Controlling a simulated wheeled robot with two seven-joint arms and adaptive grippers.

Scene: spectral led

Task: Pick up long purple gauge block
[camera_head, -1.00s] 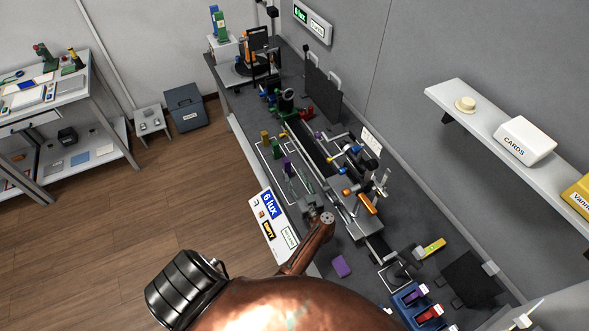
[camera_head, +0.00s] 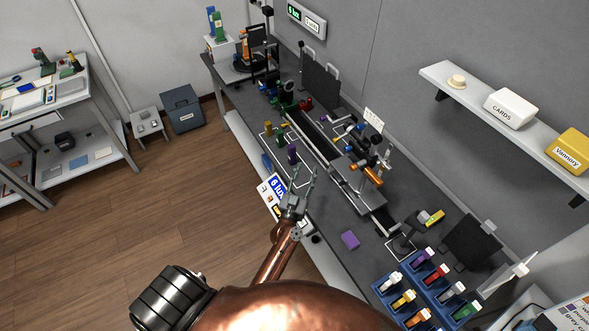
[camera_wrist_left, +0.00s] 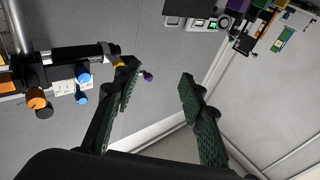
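A purple block (camera_head: 292,154) stands upright on the grey bench, near a green block (camera_head: 281,139) and a yellowish block (camera_head: 268,129). A second purple piece (camera_head: 349,240) lies flat on the bench to the right. My left gripper (camera_head: 305,170) is open, with its fingers pointing away from me just short of the upright purple block. Nothing is between them in the head view. In the left wrist view, the open left gripper (camera_wrist_left: 158,70) has parted green-padded fingers; a small purple end shows behind them, and I cannot tell whether it is the block. My right gripper is out of view.
An optical rail (camera_head: 315,139) with coloured knobs runs along the bench right of the gripper. A blue rack (camera_head: 391,287) of coloured-handled items is at the near right. A label board (camera_head: 272,192) hangs at the left bench edge. A wall shelf (camera_head: 470,102) is at the right.

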